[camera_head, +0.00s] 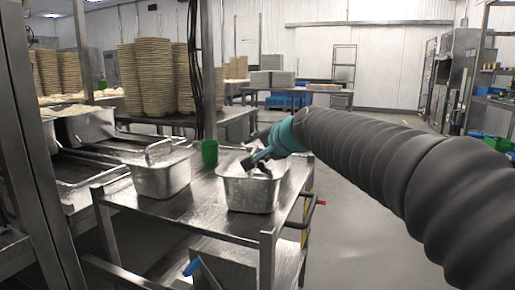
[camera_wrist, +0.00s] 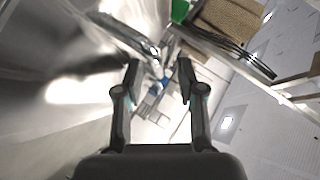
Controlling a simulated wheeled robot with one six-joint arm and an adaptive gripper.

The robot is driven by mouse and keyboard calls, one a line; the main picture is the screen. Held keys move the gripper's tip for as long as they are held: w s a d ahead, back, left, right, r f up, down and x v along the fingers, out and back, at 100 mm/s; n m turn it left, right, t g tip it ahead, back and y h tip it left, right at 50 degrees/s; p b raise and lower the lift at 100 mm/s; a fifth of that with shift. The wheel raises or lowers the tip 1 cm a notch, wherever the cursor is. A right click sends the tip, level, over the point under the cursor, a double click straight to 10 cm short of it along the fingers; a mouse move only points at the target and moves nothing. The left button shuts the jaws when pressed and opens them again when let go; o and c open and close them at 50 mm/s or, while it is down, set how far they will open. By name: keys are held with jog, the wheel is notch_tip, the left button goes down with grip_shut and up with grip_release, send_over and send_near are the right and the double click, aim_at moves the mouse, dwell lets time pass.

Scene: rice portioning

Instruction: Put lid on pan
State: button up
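A rectangular metal pan (camera_head: 250,196) stands on the steel table, right of centre in the head view. A second metal pan (camera_head: 160,182) stands to its left, with a raised metal handle (camera_head: 158,150) at its top. I cannot tell whether that handle belongs to a separate lid. My gripper (camera_head: 258,167) is at the mouth of the right pan, tilted down. In the wrist view my gripper (camera_wrist: 158,68) has its fingers apart, with nothing seen held. Blurred shiny metal fills the left of that view, and a metal bar (camera_wrist: 130,35) lies beyond the fingers. The pan's inside is mostly hidden.
A green cup (camera_head: 209,152) stands behind and between the pans. A metal post (camera_head: 208,70) with dark cables rises behind it. Tall stacks of brown baskets (camera_head: 155,75) stand farther back. The floor (camera_head: 365,225) right of the table is clear.

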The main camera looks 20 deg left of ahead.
jog(key=v, duration=1.2)
jog(key=s+d+f+n+g+h+p, duration=0.1)
jog(key=s+d+f+h, duration=0.3)
jog(key=s+d+f, duration=0.7)
jog(key=s+d+f+n+g+h, duration=0.2)
jog(key=s+d+f+h, duration=0.3)
jog(key=s+d+f, duration=0.7)
jog(key=d+f, duration=0.4)
jog(key=d, duration=0.1)
jog(key=shift+n+g+h+p, duration=0.3)
jog(key=shift+n+g+p, duration=0.1)
